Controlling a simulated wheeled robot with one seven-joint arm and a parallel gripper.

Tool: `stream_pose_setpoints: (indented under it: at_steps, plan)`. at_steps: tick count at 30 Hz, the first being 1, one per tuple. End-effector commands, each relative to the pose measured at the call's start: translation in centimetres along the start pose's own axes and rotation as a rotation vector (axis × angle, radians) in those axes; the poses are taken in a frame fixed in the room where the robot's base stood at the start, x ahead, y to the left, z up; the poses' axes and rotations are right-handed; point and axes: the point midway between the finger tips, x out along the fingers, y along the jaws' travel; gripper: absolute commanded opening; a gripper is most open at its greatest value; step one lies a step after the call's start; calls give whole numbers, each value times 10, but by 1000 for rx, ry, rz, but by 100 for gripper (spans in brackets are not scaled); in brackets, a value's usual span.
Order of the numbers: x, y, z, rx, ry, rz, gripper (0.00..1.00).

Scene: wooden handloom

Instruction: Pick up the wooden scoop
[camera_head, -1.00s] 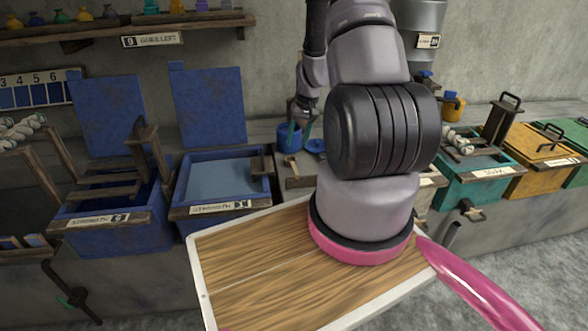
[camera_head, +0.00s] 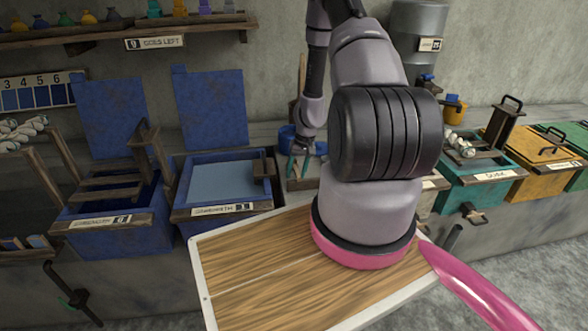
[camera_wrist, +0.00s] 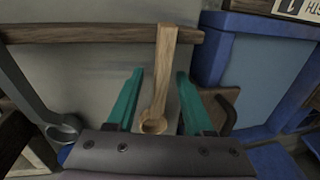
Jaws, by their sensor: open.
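The wooden scoop (camera_wrist: 162,75) is pale wood with a round bowl and a straight handle. In the wrist view it lies between my gripper's two teal fingers, bowl toward the palm, handle running out past the fingertips over a wooden rail. My gripper (camera_wrist: 160,73) is open, with a gap visible on each side of the scoop. In the head view my gripper (camera_head: 300,165) is low over the counter, right of the blue vat, and hides most of the scoop there.
A blue vat (camera_head: 222,209) stands just left of my gripper, with a blue pot (camera_head: 287,138) behind it. A dark metal ladle (camera_wrist: 66,129) is at the left of the wrist view. Teal and orange vats stand to the right. A shelf with small bottles runs above.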

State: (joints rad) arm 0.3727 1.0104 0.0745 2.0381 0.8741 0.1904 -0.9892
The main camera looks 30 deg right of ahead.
Motion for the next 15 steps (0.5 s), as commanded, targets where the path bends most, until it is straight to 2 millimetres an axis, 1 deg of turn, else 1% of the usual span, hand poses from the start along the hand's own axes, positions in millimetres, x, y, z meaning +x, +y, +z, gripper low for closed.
stream_pose_setpoints:
  at_steps: [6, 7, 8, 9, 11, 15]
  plan:
    - [1, 0, 0, 0, 1, 0, 52]
    - [1, 0, 0, 0, 1, 0, 48]
    - [1, 0, 0, 0, 1, 0, 37]
    - [1, 0, 0, 0, 1, 0, 22]
    - [1, 0, 0, 0, 1, 0, 0]
    - [1, 0, 0, 0, 1, 0, 0]
